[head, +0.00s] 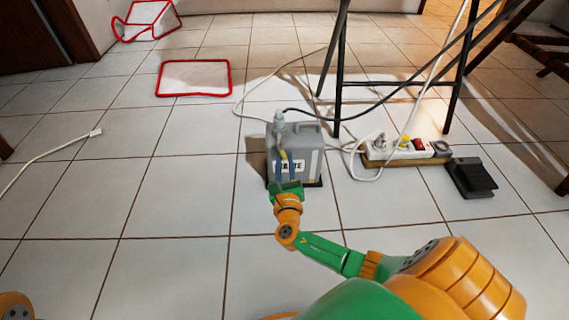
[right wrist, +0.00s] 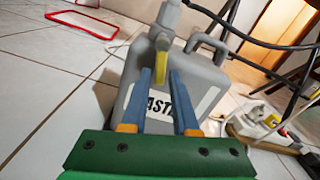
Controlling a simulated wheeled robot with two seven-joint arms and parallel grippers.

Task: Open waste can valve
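The grey waste can (head: 308,143) stands upright on the tiled floor with a "WASTE" label, partly hidden by my gripper. It also fills the middle of the right wrist view (right wrist: 205,75). A grey valve fitting (head: 279,122) rises at its left top and a yellow lever (head: 284,155) hangs below it. My right gripper (head: 282,172) is in front of the can, pointing at the lever. In the right wrist view its two blue fingers (right wrist: 161,80) are apart, with the yellow lever (right wrist: 161,66) between their tips; contact cannot be told. My left gripper is out of view.
A power strip (head: 402,150) with plugs and a black foot pedal (head: 470,178) lie right of the can. Dark stand legs (head: 337,90) and cables are behind it. Red-rimmed frames (head: 194,93) lie at the back left. The left floor is mostly clear, with a white cable (head: 50,152).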

